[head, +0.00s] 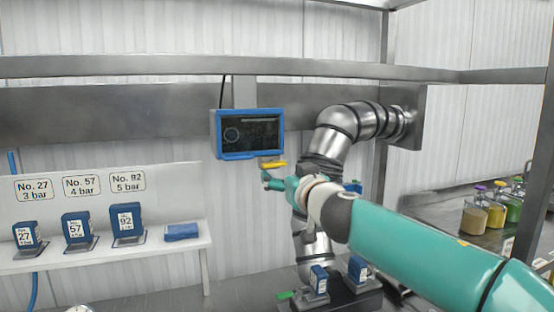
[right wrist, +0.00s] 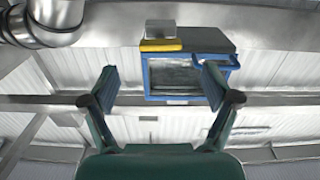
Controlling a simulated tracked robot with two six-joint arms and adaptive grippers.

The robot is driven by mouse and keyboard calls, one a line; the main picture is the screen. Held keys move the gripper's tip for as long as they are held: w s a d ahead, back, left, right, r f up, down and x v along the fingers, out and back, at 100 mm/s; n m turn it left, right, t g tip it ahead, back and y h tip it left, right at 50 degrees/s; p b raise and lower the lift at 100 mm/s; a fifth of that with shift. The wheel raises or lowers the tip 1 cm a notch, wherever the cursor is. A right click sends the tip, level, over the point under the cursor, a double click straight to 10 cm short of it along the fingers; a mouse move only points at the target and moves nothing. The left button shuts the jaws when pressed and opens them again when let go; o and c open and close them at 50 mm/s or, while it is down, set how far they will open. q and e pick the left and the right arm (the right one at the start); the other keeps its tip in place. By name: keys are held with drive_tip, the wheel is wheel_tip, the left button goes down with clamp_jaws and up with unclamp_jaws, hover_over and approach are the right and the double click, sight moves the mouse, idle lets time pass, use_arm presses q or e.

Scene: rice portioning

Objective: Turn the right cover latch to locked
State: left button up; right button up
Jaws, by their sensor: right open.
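A yellow lever (head: 273,164) sits just under the lower right of a blue-framed screen (head: 250,134). I cannot tell for sure that it is the right cover latch, nor whether it is locked. My right gripper (head: 268,180) is just below the lever and seems apart from it. In the right wrist view my right gripper (right wrist: 158,80) is open, with nothing between its fingers. The yellow lever (right wrist: 161,45) and the blue frame (right wrist: 190,97) show beyond the fingertips. My left gripper is out of view.
A steel pipe (head: 338,131) bends down right of the screen, behind my right arm. A white shelf (head: 120,255) at left holds several blue numbered blocks. Blue parts (head: 318,279) and a green lever (head: 287,295) stand low in the middle. Jars (head: 474,217) stand at far right.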

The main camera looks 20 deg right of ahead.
sight(276, 166)
drive_tip(key=w+p, duration=0.1)
drive_tip(key=w, duration=0.2)
drive_tip(key=w+p, duration=0.2)
drive_tip(key=w, duration=0.1)
drive_tip(key=shift+w+a+r, duration=0.15)
drive_tip(key=shift+w, duration=0.6)
drive_tip(key=c, duration=1.1)
drive_tip(key=shift+c, duration=0.3)
